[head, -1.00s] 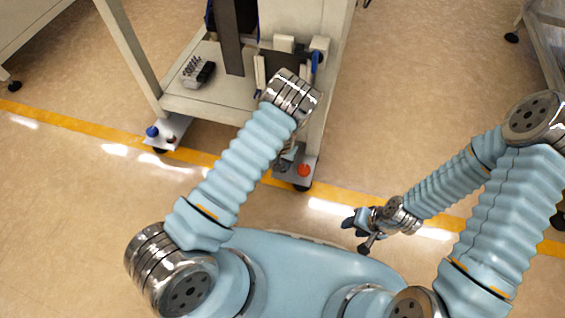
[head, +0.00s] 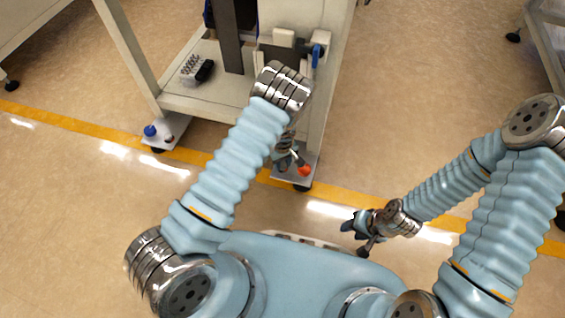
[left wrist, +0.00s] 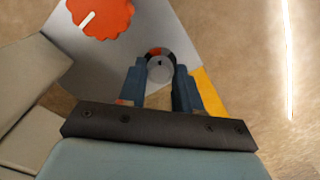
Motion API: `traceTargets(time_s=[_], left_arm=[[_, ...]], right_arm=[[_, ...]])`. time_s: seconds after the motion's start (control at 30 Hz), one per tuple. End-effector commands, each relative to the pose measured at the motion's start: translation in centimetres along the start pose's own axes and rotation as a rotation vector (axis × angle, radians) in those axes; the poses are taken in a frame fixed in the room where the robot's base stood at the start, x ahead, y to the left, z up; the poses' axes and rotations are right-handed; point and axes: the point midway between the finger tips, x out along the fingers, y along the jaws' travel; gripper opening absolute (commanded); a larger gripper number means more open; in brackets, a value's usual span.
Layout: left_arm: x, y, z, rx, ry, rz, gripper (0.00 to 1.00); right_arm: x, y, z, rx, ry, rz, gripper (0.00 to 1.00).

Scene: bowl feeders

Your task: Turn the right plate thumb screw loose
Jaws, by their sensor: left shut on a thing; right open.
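The right plate (head: 286,177) is a light metal foot plate at the low right corner of the machine; it also shows in the left wrist view (left wrist: 185,38). My left gripper (head: 287,163) is down over this plate. In the left wrist view its two fingers (left wrist: 160,85) are shut on the thumb screw (left wrist: 160,68), a small round grey head with a dark and red ring around it. The fingers hide part of the screw, and I cannot tell how far it is turned. My right gripper (head: 357,232) is open and empty, off to the right above the floor.
An orange knob (head: 304,170) stands on the same plate, close beside my left fingers. The left plate (head: 172,128) carries a blue knob (head: 151,131). The machine frame (head: 318,120) rises just behind the right plate.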

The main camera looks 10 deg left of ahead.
Motion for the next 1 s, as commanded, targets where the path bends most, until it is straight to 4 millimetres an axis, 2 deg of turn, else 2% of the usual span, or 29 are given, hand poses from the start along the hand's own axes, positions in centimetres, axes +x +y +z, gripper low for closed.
traceTargets(time_s=[0.5, 1.0], left_arm=[[-0.04, 0.03, -0.04, -0.391, 0.001, 0.0, 0.03], [-0.05, 0.05, -0.03, -0.502, 0.001, 0.001, 0.03]], right_arm=[[0.34, 0.08, 0.03, 0.0, -0.001, -0.001, 0.43], [0.37, 0.09, 0.03, 0.0, -0.001, -0.001, 0.43]])
